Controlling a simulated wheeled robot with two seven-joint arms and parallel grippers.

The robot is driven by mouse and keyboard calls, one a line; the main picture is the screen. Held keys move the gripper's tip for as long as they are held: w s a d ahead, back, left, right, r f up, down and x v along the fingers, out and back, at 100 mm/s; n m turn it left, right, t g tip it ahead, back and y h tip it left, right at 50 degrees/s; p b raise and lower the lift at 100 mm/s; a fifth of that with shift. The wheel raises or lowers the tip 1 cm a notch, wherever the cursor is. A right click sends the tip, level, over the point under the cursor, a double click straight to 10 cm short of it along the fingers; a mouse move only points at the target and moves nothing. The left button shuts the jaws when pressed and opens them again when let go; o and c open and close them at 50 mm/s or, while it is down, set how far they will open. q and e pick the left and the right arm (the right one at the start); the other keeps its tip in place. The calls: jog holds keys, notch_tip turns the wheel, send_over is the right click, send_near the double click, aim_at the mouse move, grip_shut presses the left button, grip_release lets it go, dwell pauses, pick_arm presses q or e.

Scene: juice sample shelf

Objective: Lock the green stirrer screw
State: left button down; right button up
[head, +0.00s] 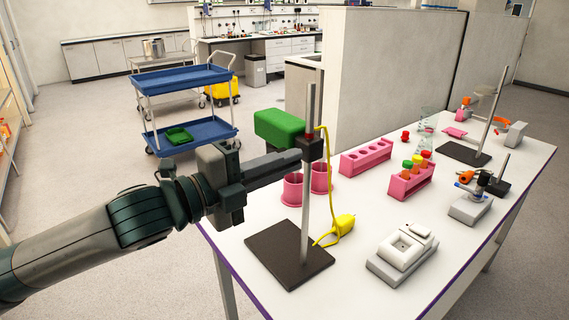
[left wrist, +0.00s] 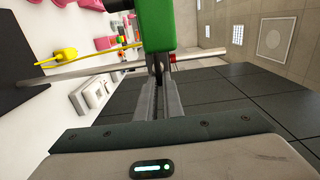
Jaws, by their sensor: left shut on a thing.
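The green stirrer (head: 278,125) is a green block held high on a metal stand rod (head: 306,195) by a small black clamp (head: 312,149). The rod rises from a dark flat base (head: 290,254). My left gripper (head: 298,158) reaches in from the left, its fingers at the clamp below the stirrer. In the left wrist view the green stirrer (left wrist: 173,25) is just beyond the fingertips (left wrist: 162,84). The fingers are close together on a small dark part, apparently the stirrer screw, mostly hidden between them. My right gripper is not in view.
Pink beakers (head: 292,190) stand behind the rod. A yellow cable with a plug (head: 345,223) hangs beside it. Blue cart (head: 185,78) stands behind on the floor.

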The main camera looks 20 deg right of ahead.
pick_arm(q)
jog(key=shift+r, duration=0.1)
dwell(0.3)
jog(key=c, duration=1.9)
grip_release()
